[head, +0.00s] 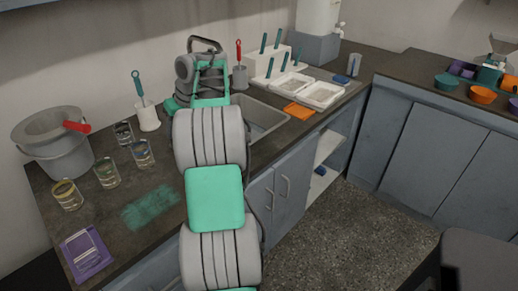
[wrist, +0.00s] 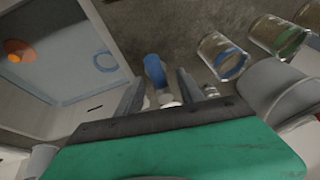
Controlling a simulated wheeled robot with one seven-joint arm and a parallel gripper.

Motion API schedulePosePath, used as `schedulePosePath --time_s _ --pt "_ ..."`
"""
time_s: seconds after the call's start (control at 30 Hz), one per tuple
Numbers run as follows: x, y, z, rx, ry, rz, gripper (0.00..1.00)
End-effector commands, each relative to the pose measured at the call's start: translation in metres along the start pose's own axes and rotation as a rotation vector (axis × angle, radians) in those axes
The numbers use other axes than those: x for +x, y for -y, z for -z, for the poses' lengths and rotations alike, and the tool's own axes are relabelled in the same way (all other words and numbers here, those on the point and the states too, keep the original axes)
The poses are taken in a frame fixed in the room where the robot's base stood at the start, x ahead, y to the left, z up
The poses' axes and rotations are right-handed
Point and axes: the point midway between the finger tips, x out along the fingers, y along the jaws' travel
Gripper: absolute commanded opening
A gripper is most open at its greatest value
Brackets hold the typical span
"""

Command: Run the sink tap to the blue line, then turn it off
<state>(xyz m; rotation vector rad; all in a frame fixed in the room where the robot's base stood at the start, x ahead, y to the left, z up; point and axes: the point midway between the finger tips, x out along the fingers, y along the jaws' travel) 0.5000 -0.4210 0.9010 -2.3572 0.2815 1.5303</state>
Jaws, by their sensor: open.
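My gripper (wrist: 160,88) is open in the wrist view, fingers pointing toward the counter behind the sink. A blue, rounded piece (wrist: 155,70), which looks like the tap's handle, shows between the fingers; I cannot tell whether they touch it.
Several banded glasses stand left of the sink; the blue-banded one (head: 142,154) also shows in the wrist view (wrist: 226,62), close right of my fingers. A grey bucket (head: 62,158) and a white holder (head: 147,117) stand behind. White trays (head: 320,95) and an orange cloth (head: 299,111) lie right.

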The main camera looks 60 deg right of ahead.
Motion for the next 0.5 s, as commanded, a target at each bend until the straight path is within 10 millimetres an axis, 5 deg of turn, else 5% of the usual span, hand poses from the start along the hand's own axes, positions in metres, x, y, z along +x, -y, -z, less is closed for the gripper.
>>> schedulePosePath --time_s 0.17,0.5 --pt "-0.005 0.000 0.001 0.000 -0.001 0.000 0.45" --pt "-0.070 0.000 0.002 0.000 -0.001 -0.001 0.45"
